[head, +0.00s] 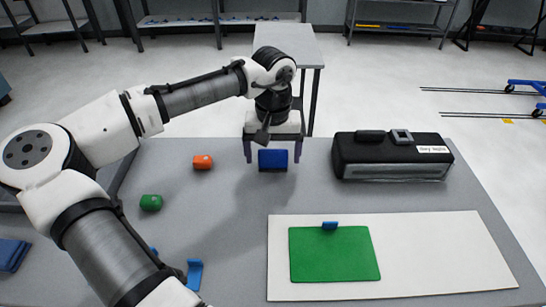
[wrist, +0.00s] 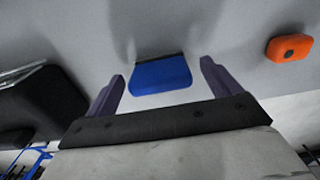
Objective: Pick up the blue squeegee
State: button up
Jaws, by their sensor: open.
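The blue squeegee (head: 273,160) is at the far part of the grey table, a flat blue piece with a dark edge. In the wrist view the squeegee (wrist: 162,75) shows between the two fingers, nearer their tips. My gripper (head: 272,158) is open, with one dark purple finger on each side of the squeegee. In the wrist view my gripper (wrist: 162,72) has clear gaps between both fingers and the squeegee. I cannot tell how far the fingertips are above the table.
A black case (head: 390,157) stands right of my gripper. A white board (head: 440,250) bears a green sheet (head: 335,256) and a small blue piece (head: 330,225). Blue cloth (head: 12,254) lies at the left edge.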

aim_at(273, 151)
jog(key=shift+f, duration=0.45)
jog(key=shift+c, duration=0.3)
jog(key=c, duration=1)
jog(key=shift+r, duration=0.15)
notch_tip(273, 151, up, 20)
jog(key=shift+f+b, duration=0.1)
jog(key=shift+b, duration=0.5)
